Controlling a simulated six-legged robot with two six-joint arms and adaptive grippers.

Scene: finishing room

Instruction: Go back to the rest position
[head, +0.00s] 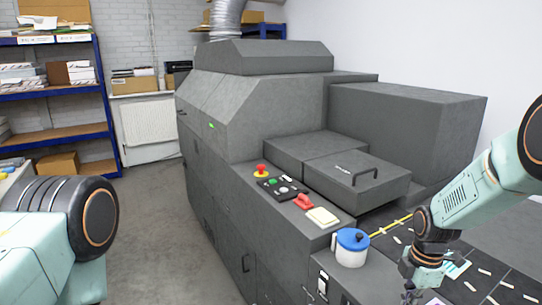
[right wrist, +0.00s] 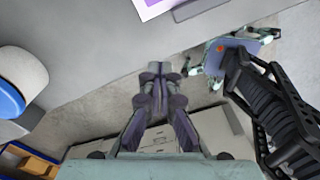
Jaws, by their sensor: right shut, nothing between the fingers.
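My right arm comes in from the right in the head view, bent downward. Its gripper (head: 411,292) hangs low near the bottom edge, in front of the dark machine bed. In the right wrist view the fingers of this gripper (right wrist: 156,88) are together and hold nothing. My left arm shows only as a pale green link and a dark joint at the lower left of the head view. My left gripper is outside the frame.
A large grey machine (head: 250,112) fills the middle. A white pot with a blue lid (head: 351,250) stands on its near ledge, left of my right gripper; it also shows in the right wrist view (right wrist: 22,78). A blue shelf (head: 58,91) stands far left. Grey floor (head: 160,220) is clear between.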

